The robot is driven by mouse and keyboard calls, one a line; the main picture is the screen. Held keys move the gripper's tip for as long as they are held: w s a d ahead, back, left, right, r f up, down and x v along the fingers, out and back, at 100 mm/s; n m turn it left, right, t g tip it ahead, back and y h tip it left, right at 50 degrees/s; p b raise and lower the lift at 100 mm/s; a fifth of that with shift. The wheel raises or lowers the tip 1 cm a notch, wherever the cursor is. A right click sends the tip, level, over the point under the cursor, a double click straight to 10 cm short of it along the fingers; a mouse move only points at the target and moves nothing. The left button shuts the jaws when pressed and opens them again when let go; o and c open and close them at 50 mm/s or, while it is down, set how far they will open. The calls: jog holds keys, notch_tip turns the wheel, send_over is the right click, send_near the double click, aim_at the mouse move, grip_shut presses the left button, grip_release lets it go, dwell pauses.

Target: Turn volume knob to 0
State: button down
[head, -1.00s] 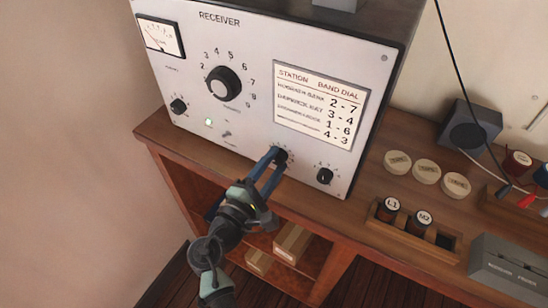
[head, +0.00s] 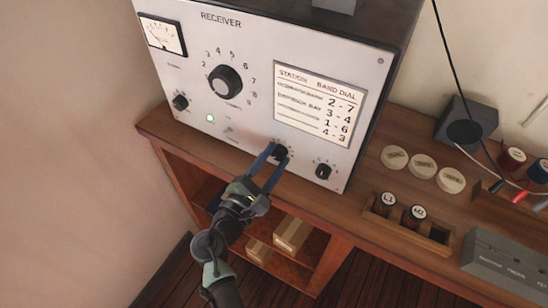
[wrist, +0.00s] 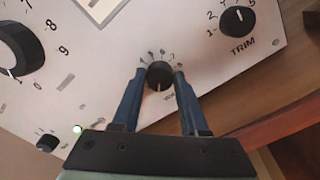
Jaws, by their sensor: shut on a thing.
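The volume knob (head: 279,152) is a small black knob low on the receiver's white front panel. My gripper (head: 278,154) reaches up to it with its two blue fingers on either side. In the wrist view the knob (wrist: 159,74) sits between the fingertips, and my gripper (wrist: 160,80) is shut on it. A white mark on the knob points down in that view. Small numbers arc above it; only some are readable, and the label below is partly hidden by the fingers.
The trim knob (wrist: 238,20) is to the right of the volume knob. A large tuning dial (head: 225,82) and a small knob (head: 180,102) are further left, with a lit green lamp (head: 210,118). The desk (head: 390,226) holds round tins and a jar rack.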

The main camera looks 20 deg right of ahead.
jog(key=shift+c, duration=2.2)
grip_release()
jog(key=b+v, duration=0.2)
jog(key=v, duration=1.1)
